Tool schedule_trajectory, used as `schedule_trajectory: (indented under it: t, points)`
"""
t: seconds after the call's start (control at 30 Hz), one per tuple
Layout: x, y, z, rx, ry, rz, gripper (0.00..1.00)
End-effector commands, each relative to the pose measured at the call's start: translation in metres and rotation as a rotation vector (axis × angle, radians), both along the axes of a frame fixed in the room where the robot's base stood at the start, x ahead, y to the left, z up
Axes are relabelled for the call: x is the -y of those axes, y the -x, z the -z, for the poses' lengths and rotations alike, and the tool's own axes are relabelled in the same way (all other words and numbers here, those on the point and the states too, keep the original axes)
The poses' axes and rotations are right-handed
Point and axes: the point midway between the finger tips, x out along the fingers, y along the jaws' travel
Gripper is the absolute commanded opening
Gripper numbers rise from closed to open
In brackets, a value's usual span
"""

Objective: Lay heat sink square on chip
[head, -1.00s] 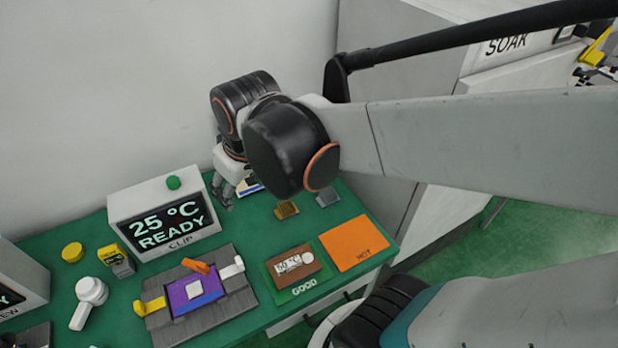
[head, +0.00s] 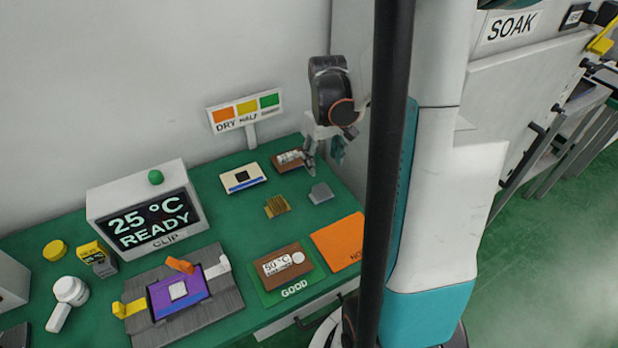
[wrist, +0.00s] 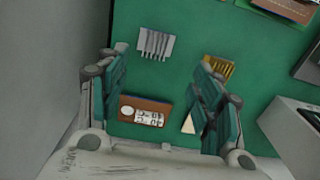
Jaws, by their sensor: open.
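A silver finned heat sink (head: 320,193) and a gold finned heat sink (head: 277,206) lie on the green bench. Both also show in the wrist view, silver (wrist: 156,43) and gold (wrist: 220,68), beyond my fingers. A pale square chip (head: 179,290) sits bare on the purple board (head: 160,301) in the grey fixture (head: 222,290). A white board (head: 236,184) with a dark square chip (head: 242,176) lies at the back. My gripper (wrist: 165,92) is open and empty, above the brown labelled block (wrist: 145,112) at the bench's far right; it also shows in the head view (head: 325,150).
An orange pad (head: 338,240) and a green GOOD pad (head: 297,291) bearing another brown labelled block (head: 285,265) lie at the front. The CLIP display box (head: 145,215) reads 25 °C READY. A DRY sign (head: 245,110) stands behind. My arm hides the bench's right side.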

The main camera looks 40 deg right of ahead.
Motion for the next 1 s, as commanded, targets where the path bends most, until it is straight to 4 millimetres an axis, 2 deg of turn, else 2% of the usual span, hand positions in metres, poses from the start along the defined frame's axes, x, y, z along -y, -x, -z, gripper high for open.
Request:
schedule_trajectory:
  t: [0.17,0.5,0.83,1.0]
  points:
    - [0.007,0.003,0.019,-0.007,-0.005,0.012,0.6]
    - [0.006,0.002,0.079,-0.006,-0.005,0.011,0.6]
    - [0.005,0.001,0.099,-0.006,-0.005,0.01,0.6]
    - [0.006,-0.001,0.123,-0.006,-0.005,0.01,0.6]
